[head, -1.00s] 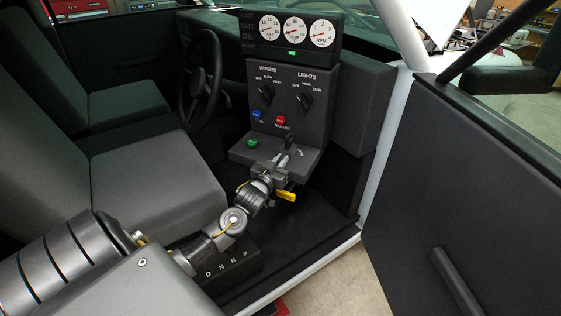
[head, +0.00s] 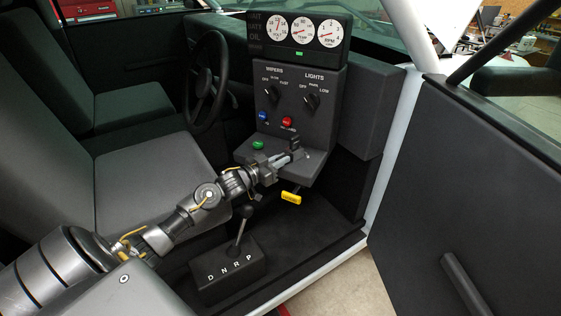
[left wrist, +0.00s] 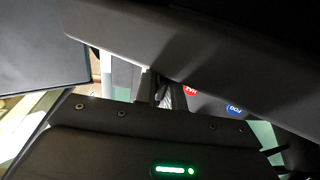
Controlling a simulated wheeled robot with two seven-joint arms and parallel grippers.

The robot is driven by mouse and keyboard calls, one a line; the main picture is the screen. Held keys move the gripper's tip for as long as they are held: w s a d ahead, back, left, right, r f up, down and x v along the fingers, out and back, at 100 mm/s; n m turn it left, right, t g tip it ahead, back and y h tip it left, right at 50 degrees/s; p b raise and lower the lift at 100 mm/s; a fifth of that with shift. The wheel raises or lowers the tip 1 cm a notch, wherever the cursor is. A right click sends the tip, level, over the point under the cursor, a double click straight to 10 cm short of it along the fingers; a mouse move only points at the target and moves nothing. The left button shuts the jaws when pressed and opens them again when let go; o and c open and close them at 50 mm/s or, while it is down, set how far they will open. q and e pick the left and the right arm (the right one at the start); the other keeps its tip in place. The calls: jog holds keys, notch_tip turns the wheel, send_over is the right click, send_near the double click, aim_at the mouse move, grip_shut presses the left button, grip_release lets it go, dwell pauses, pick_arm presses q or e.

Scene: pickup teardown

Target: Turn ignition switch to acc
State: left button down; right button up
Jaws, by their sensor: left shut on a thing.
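The ignition switch (head: 294,143) is a dark knob on the sloping lower ledge of the dash panel, right of the green button. My left gripper (head: 290,157) reaches in from the left and is shut on the switch. Its fingers hide part of the knob and the markings around it, so I cannot read the switch's position. In the left wrist view, the gripper's fingers (left wrist: 152,85) show small and dark, and the switch is not clear. My right gripper is not in view.
The panel (head: 292,105) carries wiper and light knobs, a blue, a red and a green button (head: 257,145). A gear lever (head: 241,228) stands below my left arm. The seat (head: 150,180) is to the left, the open door (head: 470,190) to the right.

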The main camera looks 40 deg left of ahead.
pick_arm(q)
jog(key=c, duration=1.5)
grip_release()
jog(key=shift+c, duration=0.2)
jog(key=shift+o, duration=0.3)
jog(key=shift+w, duration=0.1)
jog(key=shift+s+a+f, duration=0.1)
jog(key=shift+s, duration=0.4)
jog(key=b+v, duration=0.2)
jog(key=v, duration=0.8)
jog(key=shift+b, duration=0.35)
jog(key=shift+w, duration=0.1)
